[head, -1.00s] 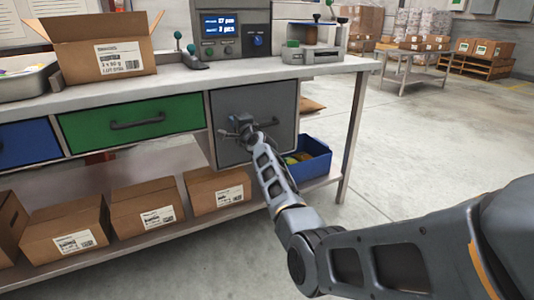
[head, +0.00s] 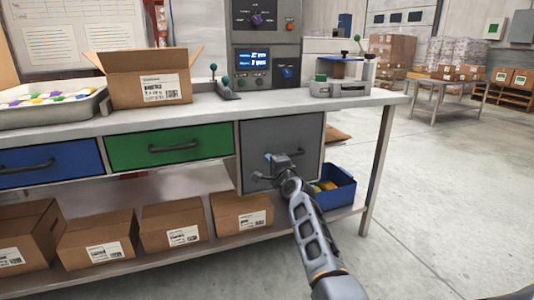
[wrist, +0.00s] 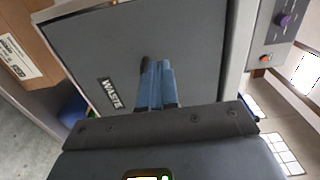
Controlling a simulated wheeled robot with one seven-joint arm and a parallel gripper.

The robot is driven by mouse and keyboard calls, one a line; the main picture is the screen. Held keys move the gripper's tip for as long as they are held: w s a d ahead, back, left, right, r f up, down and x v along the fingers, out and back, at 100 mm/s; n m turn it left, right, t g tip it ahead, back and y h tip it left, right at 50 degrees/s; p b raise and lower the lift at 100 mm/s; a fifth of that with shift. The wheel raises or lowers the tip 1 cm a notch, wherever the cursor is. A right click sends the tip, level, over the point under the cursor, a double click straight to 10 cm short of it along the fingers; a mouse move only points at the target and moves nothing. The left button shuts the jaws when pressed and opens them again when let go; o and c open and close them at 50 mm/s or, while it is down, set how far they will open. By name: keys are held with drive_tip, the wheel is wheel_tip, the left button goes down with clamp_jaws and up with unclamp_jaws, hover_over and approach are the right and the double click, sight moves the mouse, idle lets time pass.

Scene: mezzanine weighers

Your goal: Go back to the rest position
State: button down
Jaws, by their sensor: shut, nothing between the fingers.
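My gripper (head: 269,158) is in front of the grey drawer front (head: 302,137) under the right part of the bench. Its blue fingers (wrist: 157,70) are together in the wrist view, with nothing between them. The fingertips point at the grey front, which carries a WASTE label (wrist: 109,93). I cannot tell whether the fingers touch the front or the handle.
Green (head: 200,143) and blue (head: 66,157) drawers sit to the left. A blue bin (head: 339,190) and several cartons stand on the lower shelf.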

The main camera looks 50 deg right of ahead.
drive_tip(key=shift+p+v, duration=0.8)
drive_tip(key=shift+v, duration=1.9)
